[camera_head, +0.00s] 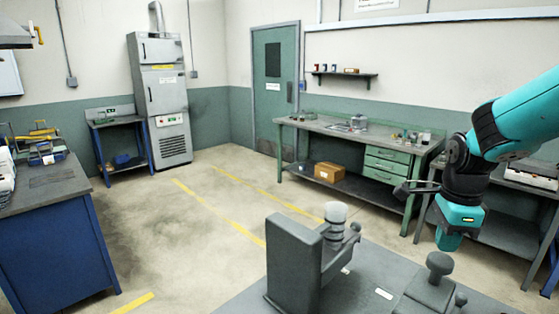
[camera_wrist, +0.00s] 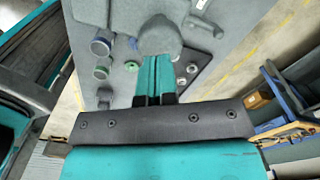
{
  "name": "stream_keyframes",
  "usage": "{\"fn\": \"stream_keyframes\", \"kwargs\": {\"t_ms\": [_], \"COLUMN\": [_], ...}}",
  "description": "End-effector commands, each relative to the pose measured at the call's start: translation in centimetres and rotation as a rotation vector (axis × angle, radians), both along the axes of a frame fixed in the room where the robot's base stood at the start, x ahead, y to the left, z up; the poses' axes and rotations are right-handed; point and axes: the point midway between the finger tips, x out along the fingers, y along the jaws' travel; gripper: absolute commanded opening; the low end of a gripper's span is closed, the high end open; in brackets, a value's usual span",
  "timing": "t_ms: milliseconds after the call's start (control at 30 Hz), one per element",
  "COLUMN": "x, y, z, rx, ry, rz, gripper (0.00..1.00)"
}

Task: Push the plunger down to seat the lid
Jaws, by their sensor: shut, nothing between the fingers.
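A grey device with a round, mushroom-shaped knob (camera_head: 440,262) on top stands on the bench at the lower right of the head view. I take this knob to be the plunger, but cannot be sure. My gripper (camera_head: 447,246) points down just above it in the head view. In the wrist view, the shut, empty fingers (camera_wrist: 156,62) meet a large round grey knob (camera_wrist: 160,36) at their tips. I cannot tell whether they touch it. The lid is not clearly identifiable; the device's lower part is cut off in the head view.
Several small round parts, including a blue-rimmed one (camera_wrist: 100,47), show on the bench in the wrist view. A green workbench (camera_head: 345,138) stands behind.

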Motion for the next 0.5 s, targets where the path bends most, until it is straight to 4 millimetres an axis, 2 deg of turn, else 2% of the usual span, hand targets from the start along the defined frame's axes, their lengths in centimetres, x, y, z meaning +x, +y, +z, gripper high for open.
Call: {"fn": "stream_keyframes", "kwargs": {"t_ms": [500], "x": [-0.01], "y": [0.0], "z": [-0.56], "rx": [0.0], "ry": [0.001], "rz": [0.0], "gripper": [0.0]}}
